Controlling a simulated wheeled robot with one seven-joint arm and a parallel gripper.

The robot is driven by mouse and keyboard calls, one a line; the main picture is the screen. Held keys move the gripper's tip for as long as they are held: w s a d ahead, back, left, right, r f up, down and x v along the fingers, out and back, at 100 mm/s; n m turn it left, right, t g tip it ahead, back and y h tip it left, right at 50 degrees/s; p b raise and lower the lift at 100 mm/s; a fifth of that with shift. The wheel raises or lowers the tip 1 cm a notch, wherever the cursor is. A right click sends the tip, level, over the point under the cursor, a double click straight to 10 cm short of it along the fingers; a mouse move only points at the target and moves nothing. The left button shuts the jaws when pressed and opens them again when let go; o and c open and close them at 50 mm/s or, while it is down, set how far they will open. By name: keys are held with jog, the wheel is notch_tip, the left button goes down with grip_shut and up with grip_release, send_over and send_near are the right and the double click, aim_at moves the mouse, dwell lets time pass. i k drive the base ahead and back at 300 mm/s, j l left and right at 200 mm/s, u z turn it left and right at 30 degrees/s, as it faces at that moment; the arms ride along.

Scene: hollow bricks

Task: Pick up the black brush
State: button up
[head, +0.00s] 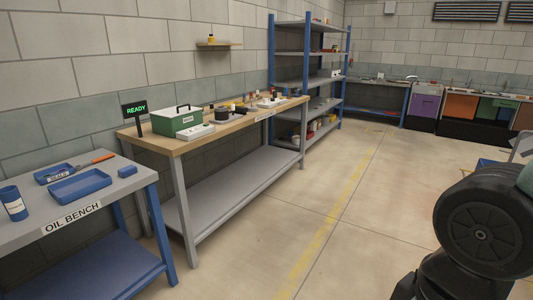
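I cannot make out a black brush for certain in the head view. A wooden-topped bench (160,141) in the middle left carries several small items, among them a dark round object (222,115) and small dark things toward its far end, too small to identify. On the oil bench (110,205) at the left, a tool with an orange handle (103,158) lies at a blue tray (56,174). My gripper is not in view; only a dark part of my arm shows at the lower right.
A green and white box (177,121) and a white device (196,132) stand on the wooden bench. A blue-framed shelf rack (307,55) stands beyond it. Colored bins (461,107) line the back right. The floor (335,200) with a yellow line is clear in the middle.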

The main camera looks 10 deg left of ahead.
aim_at(239, 110)
jog(key=i+j+u, duration=0.25)
jog(key=i, duration=0.75)
jog(key=i+u, duration=0.3)
jog(key=i, duration=2.2)
jog(key=i+l+u, duration=0.1)
jog(key=i, duration=1.4)
